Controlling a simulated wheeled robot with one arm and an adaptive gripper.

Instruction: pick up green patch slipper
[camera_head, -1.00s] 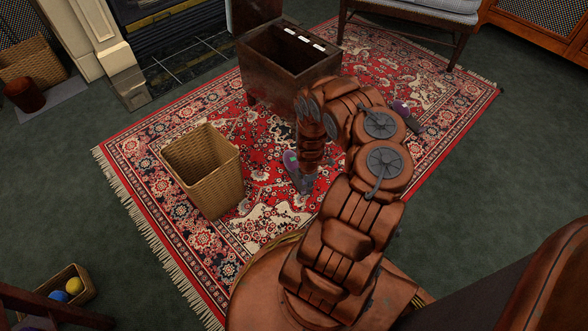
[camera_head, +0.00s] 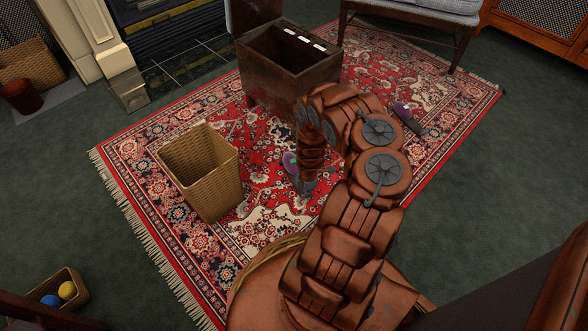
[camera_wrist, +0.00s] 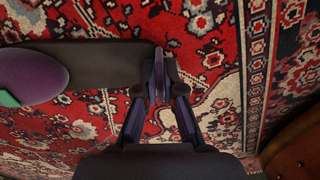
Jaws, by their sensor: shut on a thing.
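The green patch slipper (camera_wrist: 105,62) has a dark flat sole and a rounded purple toe with a green patch at the left edge of the wrist view. In the head view its purple toe (camera_head: 290,162) shows just left of my wrist, over the red rug. My gripper (camera_wrist: 160,78) is shut on the slipper's open end, opposite the toe. In the head view my gripper (camera_head: 305,188) points down, and my arm hides part of the slipper. I cannot tell whether the slipper touches the rug.
Another purple slipper (camera_head: 404,111) lies on the rug (camera_head: 255,135) right of my arm. A wicker basket (camera_head: 215,180) stands close on the left. An open dark wooden box (camera_head: 275,85) stands behind. A small basket (camera_head: 75,300) with balls is at lower left.

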